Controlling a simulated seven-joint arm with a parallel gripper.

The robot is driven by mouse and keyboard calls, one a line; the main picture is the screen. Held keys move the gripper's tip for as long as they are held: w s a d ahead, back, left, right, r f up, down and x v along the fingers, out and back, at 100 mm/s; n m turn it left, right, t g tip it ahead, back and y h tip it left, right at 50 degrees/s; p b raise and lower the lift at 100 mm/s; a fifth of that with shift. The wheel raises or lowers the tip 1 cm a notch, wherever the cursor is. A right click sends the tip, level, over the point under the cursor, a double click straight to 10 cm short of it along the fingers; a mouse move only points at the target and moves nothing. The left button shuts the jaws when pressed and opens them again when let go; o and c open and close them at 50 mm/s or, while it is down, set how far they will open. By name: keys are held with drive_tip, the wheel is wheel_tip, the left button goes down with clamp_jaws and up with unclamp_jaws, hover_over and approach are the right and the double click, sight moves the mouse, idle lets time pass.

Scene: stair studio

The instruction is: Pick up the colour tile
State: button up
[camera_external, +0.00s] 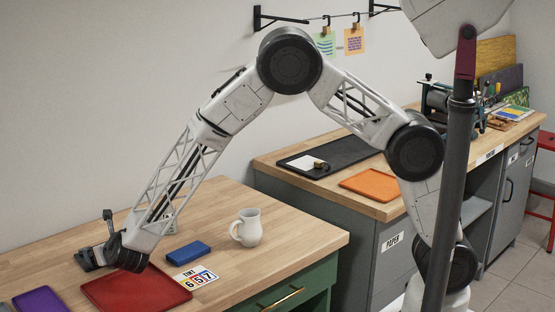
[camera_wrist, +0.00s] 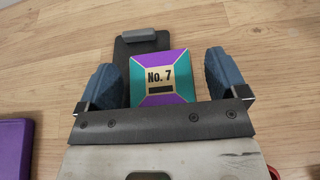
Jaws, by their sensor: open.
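The colour tile (camera_wrist: 170,63), a small square in teal and purple with a tan centre reading "No. 7", lies between the two blue-grey fingers of my gripper (camera_wrist: 162,78) in the wrist view. The fingers stand apart, one on each side, with gaps to the tile. The tile's near edge is hidden by my gripper's dark front bar. A black flat piece with a grey bar (camera_wrist: 139,35) shows just beyond and partly behind the tile. In the external view my gripper (camera_external: 88,258) is low over the left of the wooden table, and I cannot make out the tile there.
A red tray (camera_external: 135,293) lies close by my gripper, with a purple flat item (camera_external: 40,300) to its left. Bare table lies behind the mug.

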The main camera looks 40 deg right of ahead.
drive_tip(key=shift+c, duration=0.3)
drive_tip(key=c, duration=1)
drive_tip(key=shift+c, duration=0.2)
drive_tip(key=shift+r, duration=0.7)
wheel_tip(320, 180, up, 2)
drive_tip(key=shift+r, duration=0.1)
drive_tip(key=s+d, duration=0.2)
drive_tip(key=s, duration=0.1)
drive_tip(key=s+d, duration=0.3)
drive_tip(key=s, duration=0.1)
drive_tip(key=s+d+r, duration=0.1)
drive_tip(key=s+d, duration=0.2)
drive_tip(key=shift+s+d+r, duration=0.1)
drive_tip(key=shift+s+d, duration=0.05)
drive_tip(key=shift+s+d+r, duration=0.1)
drive_tip(key=shift+s+d, duration=0.8)
drive_tip(key=shift+s, duration=0.2)
